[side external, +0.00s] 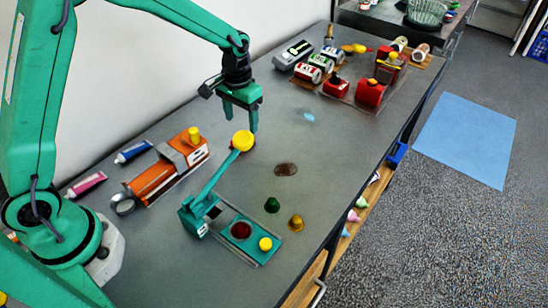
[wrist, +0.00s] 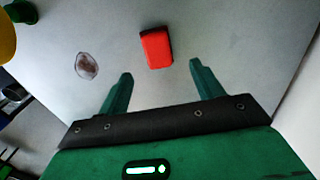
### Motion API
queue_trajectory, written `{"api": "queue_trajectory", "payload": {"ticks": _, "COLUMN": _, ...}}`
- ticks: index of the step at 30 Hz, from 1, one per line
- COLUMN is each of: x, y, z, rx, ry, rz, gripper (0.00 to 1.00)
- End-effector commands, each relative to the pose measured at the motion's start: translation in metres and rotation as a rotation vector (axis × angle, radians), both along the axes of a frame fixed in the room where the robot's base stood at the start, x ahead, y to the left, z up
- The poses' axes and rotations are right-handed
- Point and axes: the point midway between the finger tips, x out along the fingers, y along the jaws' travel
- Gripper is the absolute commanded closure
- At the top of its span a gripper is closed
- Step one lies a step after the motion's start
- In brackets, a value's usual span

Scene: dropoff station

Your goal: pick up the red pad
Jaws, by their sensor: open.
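The red pad (wrist: 156,48) is a small upright-looking red block with a darker side edge, lying on the grey table in the wrist view. It sits just beyond the fingertips, roughly in line with the gap between them. My gripper (wrist: 160,69) is open and empty, its two green fingers apart and not touching the pad. In the side view, my gripper (side external: 240,121) hangs pointing down above the table, behind the yellow-knobbed lever. I cannot make out the red pad there.
The teal lever device (side external: 222,178) with a yellow knob stands near my gripper. A light blue patch (side external: 309,117) lies to its right. Red boxes (side external: 370,92) and cans stand farther back. An orange device (side external: 165,172) stands left.

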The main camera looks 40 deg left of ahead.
Motion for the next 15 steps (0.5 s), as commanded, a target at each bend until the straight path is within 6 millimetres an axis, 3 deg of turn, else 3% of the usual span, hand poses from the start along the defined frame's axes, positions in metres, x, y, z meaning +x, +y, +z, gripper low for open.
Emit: {"api": "queue_trajectory", "payload": {"ticks": 15, "x": 0.000, "y": -0.001, "z": -0.021, "rx": 0.000, "ry": 0.001, "rz": 0.000, "gripper": 0.34}}
